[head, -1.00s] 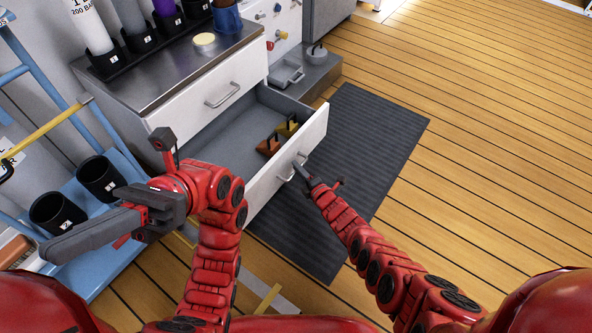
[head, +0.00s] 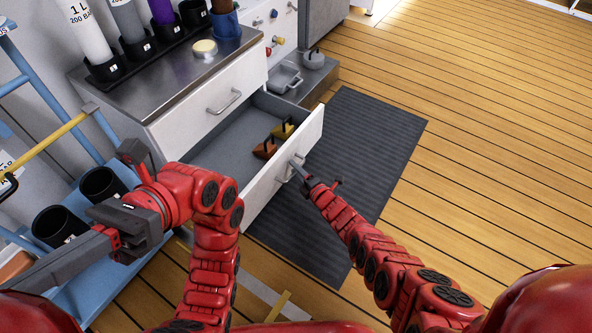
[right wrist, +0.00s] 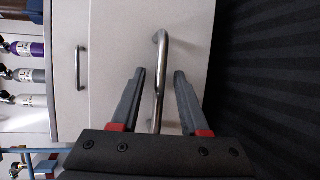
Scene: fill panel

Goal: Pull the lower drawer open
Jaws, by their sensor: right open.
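The lower drawer (head: 262,187) of the white cabinet stands pulled out, its grey inside showing. My right gripper (head: 296,165) is at the drawer's front. In the right wrist view its two fingers (right wrist: 160,95) are open, one on each side of the lower drawer's metal handle (right wrist: 161,60), with gaps to it. The upper drawer (head: 208,105) is closed. My left arm's gripper (head: 128,228) hangs at the left, over the blue cart; its fingers cannot be made out clearly.
A blue cart (head: 110,290) with black cups (head: 100,185) stands at the left. Bottles in black holders stand on the metal cabinet top (head: 190,62). A dark mat (head: 375,140) lies on the wooden floor right of the drawer. The floor farther right is clear.

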